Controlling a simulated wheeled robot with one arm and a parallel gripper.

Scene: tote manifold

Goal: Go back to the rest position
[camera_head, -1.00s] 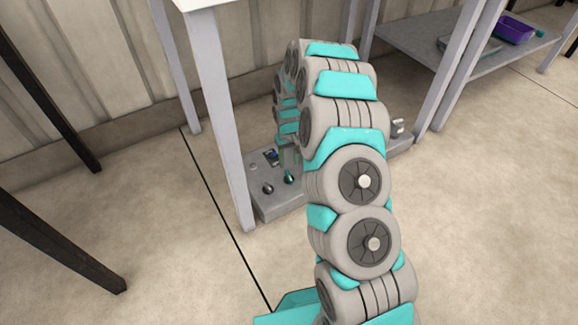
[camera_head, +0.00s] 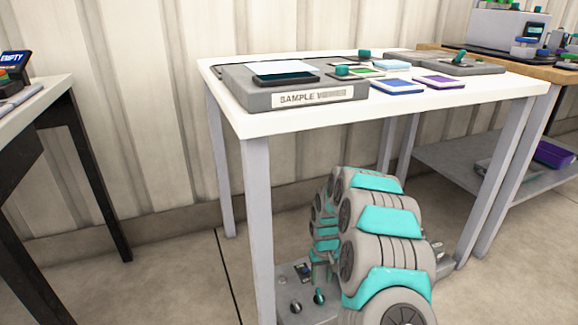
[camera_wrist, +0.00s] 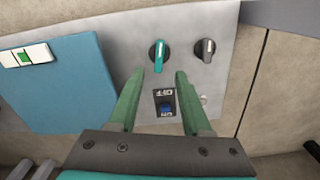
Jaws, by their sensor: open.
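My gripper (camera_wrist: 160,77) is open and empty in the wrist view, its two green fingers spread above a grey panel (camera_wrist: 115,48). My arm hides part of the panel.
The table legs (camera_head: 257,220) stand close to my arm. A sample tray (camera_head: 310,95) and several coloured plates sit on the tabletop. A black-legged table (camera_head: 90,180) is at left, a wooden bench (camera_head: 560,75) at right. Floor between the left tables is clear.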

